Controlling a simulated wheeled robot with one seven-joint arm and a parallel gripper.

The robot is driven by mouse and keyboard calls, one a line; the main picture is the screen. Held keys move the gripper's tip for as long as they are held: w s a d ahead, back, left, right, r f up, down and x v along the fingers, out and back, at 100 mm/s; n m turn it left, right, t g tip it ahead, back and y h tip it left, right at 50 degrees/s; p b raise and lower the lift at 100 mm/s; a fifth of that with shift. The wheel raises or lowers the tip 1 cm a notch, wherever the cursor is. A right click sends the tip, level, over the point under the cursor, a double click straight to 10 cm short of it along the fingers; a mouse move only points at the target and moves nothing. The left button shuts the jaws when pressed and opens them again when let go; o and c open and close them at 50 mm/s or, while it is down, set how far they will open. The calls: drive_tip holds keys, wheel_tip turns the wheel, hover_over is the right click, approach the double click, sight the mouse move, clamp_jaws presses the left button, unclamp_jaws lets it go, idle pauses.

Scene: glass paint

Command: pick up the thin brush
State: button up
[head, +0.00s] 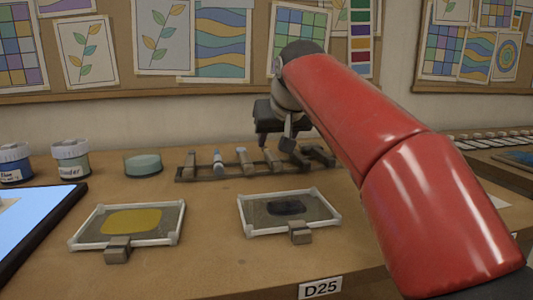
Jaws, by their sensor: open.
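A low dark rack (208,177) stands on the table in the middle of the head view and holds several short, blunt handle-like pieces side by side. One piece (218,160) has a pale blue-white part; the others are grey-brown. I cannot tell which of them is the thin brush. My gripper (276,142) is open and points down over the right half of the rack. It appears empty. The gripper and wrist partly cover the rack's right part, and whether the fingers touch anything there is unclear.
Two white-framed panels, one with yellow paint (132,221) and one with dark paint (286,207), lie in front of the rack. Two jars (72,160) and a low green pot (143,164) stand left. A bright screen (40,225) lies at the left edge. Bare table separates the panels.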

sight(272, 155)
drive_tip(key=x, duration=0.8)
drive_tip(key=shift+w+d+r, duration=0.1)
drive_tip(key=shift+d, duration=0.15)
drive_tip(key=shift+c, duration=0.3)
clamp_jaws()
